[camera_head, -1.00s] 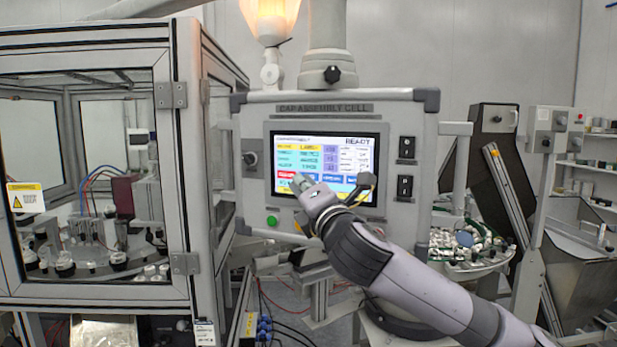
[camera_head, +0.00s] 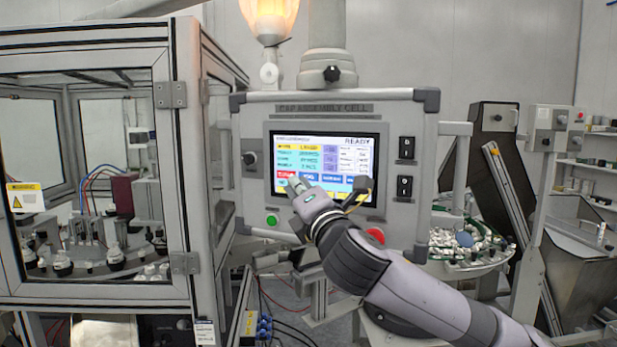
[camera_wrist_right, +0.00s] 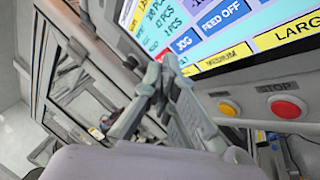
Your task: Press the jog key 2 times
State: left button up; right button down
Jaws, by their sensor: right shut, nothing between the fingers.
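The touchscreen (camera_head: 325,158) on the cap assembly cell panel is lit and reads READY. The jog key (camera_head: 309,175) is a blue key in the lower row, right of a red key; the right wrist view shows its JOG label (camera_wrist_right: 184,43). My right gripper (camera_head: 295,184) is shut and empty, its tips at the screen's lower left. In the right wrist view the closed fingertips (camera_wrist_right: 168,62) appear just beside the jog key's lower left. Whether they touch the screen I cannot tell. My left gripper is not in view.
A red stop button (camera_head: 376,235) and a green button (camera_head: 271,220) sit below the screen. A yellow MEDIUM key (camera_wrist_right: 226,58) is below the blue keys. A glazed machine enclosure (camera_head: 185,150) stands left. A tray of caps (camera_head: 460,262) is at right.

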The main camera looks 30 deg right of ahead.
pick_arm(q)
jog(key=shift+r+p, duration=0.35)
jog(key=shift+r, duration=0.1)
pick_arm(e)
jog(key=s+a, duration=0.2)
jog(key=a, duration=0.1)
jog(key=shift+s+a, duration=0.25)
jog(key=shift+s, duration=0.1)
dwell(3.7)
